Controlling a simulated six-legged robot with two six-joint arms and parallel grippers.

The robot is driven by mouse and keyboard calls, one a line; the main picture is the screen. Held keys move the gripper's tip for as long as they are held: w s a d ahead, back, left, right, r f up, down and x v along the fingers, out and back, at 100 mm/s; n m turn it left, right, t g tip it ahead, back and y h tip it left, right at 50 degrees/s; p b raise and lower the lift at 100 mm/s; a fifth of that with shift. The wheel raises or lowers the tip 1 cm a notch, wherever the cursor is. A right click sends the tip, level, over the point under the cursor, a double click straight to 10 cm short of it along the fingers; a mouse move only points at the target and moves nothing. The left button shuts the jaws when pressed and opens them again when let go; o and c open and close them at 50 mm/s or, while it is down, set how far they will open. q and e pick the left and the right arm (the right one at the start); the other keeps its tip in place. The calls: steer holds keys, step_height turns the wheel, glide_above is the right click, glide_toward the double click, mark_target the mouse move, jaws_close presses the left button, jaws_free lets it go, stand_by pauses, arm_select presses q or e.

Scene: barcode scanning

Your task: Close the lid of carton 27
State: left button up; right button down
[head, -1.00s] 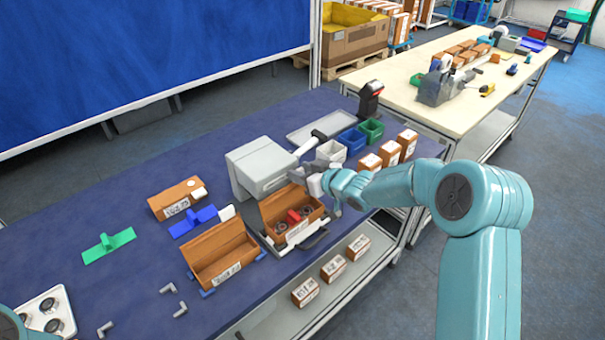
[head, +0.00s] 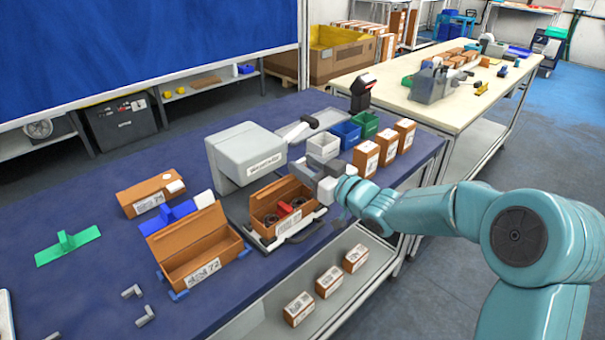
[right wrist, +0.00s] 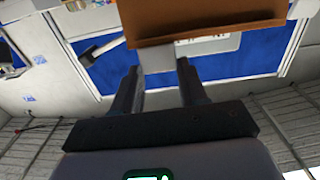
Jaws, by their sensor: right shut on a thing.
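An open brown carton (head: 262,212) sits in a tray at the grey machine, with dark round parts and a red piece inside. Its lid (head: 280,194) stands raised at the back. The number on its label is too small to read. In the right wrist view the brown panel (right wrist: 205,20) lies just beyond the gripper's fingers (right wrist: 158,65). My left gripper is not in view.
A second open carton (head: 203,250) and a closed carton (head: 150,194) stand to the left. The grey machine (head: 246,158) is just behind the tray. Small bins (head: 323,146) and several closed cartons (head: 366,158) are close to the right. Green (head: 68,247) and blue holders lie left.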

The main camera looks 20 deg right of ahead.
steer(key=shift+s+f, duration=0.4)
steer(key=shift+f, duration=0.3)
steer(key=shift+f+b, duration=0.1)
steer(key=shift+b, duration=0.2)
steer(key=c, duration=0.7)
jaws_free()
steer(key=shift+c, duration=0.2)
steer(key=shift+o, duration=0.7)
steer(key=shift+w+d, duration=0.1)
steer(key=shift+w, duration=0.05)
steer(key=v, duration=1.6)
steer(key=shift+s+r+b, duration=0.25)
steer(key=shift+r+b, duration=0.15)
steer(key=shift+b, duration=0.05)
